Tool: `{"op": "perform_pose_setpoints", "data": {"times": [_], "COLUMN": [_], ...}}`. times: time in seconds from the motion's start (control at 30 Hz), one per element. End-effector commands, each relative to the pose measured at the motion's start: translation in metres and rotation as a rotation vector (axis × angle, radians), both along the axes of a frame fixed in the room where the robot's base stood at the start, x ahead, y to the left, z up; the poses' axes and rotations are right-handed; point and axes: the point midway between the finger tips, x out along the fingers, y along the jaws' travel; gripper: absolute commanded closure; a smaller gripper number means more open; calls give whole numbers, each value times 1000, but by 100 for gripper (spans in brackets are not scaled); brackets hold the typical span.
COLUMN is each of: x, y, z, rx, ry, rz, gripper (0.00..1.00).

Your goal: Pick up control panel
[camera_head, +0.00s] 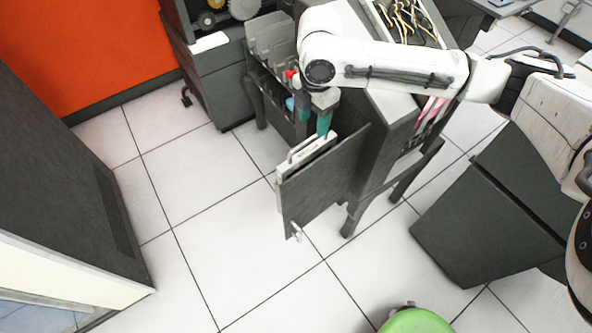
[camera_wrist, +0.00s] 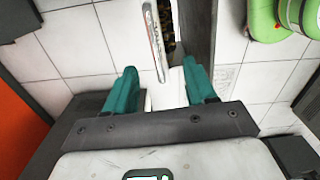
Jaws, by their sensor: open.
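What looks like the control panel (camera_head: 308,152) is a narrow white piece with a handle along its edge. It sits upright behind a dark hinged door on the side of the grey machine. My gripper (camera_head: 323,122) has teal fingers and points down just above the panel's right end. In the wrist view, my gripper (camera_wrist: 160,82) is open, with nothing clearly held between its fingers. The panel's pale edge and handle (camera_wrist: 153,45) run up from between the fingertips there. The door hides most of the panel in the head view.
The dark door (camera_head: 328,180) stands out from the grey machine (camera_head: 385,125) close to my gripper. A dark cabinet (camera_head: 50,165) stands at left and a green stool (camera_head: 416,322) at the bottom. Tiled floor (camera_head: 200,210) is clear between cabinet and door.

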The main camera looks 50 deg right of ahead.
Motion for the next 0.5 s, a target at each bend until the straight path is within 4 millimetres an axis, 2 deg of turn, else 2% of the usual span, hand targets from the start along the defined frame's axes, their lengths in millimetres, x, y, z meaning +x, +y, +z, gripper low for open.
{"op": "perform_pose_setpoints", "data": {"times": [0.13, 0.33, 0.5], "x": [-1, 0, 0], "y": [0, 0, 1], "z": [-12, -42, -56], "rx": [1, 2, 1], "ry": [3, 3, 1], "rz": [-1, -2, 0], "gripper": [45, 45, 45]}}
